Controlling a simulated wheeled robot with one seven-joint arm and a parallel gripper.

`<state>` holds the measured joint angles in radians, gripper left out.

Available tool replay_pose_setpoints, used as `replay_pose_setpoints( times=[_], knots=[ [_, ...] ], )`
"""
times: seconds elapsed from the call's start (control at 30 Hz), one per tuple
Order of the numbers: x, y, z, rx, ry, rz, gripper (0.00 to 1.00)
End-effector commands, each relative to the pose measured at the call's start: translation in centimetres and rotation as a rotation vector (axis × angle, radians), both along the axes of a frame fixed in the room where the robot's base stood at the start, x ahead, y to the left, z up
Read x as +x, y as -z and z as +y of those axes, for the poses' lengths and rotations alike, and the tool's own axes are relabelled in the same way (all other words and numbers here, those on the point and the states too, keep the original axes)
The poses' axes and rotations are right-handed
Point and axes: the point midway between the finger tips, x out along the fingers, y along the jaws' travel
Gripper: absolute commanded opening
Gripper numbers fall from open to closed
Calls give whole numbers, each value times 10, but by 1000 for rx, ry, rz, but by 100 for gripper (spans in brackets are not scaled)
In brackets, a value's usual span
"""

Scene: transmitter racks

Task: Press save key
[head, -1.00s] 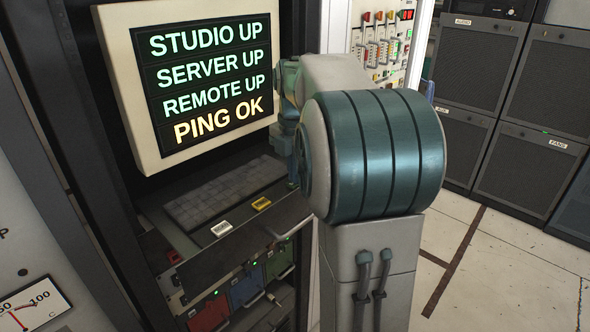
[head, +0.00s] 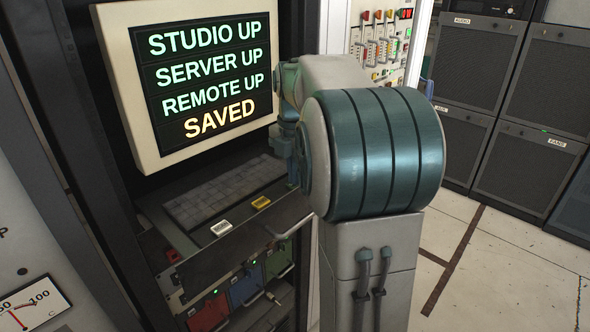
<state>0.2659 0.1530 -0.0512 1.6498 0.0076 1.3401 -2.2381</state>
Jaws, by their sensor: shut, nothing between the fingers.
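A screen (head: 206,70) in a cream frame hangs in the dark rack at the left. It reads STUDIO UP, SERVER UP, REMOTE UP in green and SAVED in yellow. Below it is a shelf with a dark keyboard (head: 215,195). A white key (head: 221,228) and a yellow key (head: 261,203) sit on the shelf's front edge. Their labels are too small to read, so I cannot tell which is the save key. My arm fills the middle of the view and reaches toward the rack. My gripper is hidden behind it, so contact with a key cannot be seen.
Red, blue and green modules (head: 245,288) sit in the rack below the shelf. A panel of coloured switches (head: 380,40) stands behind my arm. Dark cabinets (head: 530,100) line the back right. The floor (head: 500,270) at the right is clear.

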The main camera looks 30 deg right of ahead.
Motion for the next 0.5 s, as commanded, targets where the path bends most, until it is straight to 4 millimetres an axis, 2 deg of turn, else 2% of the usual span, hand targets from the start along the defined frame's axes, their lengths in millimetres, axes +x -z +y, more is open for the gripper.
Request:
replay_pose_setpoints(
  times=[0.2, 0.27, 0.5],
  knots=[
    [-1, -39, 2, -1, -4, -4, 0],
    [1, -46, 2, -2, -4, -9, 0],
    [1, -98, 1, -3, -4, -10, 0]
  ],
)
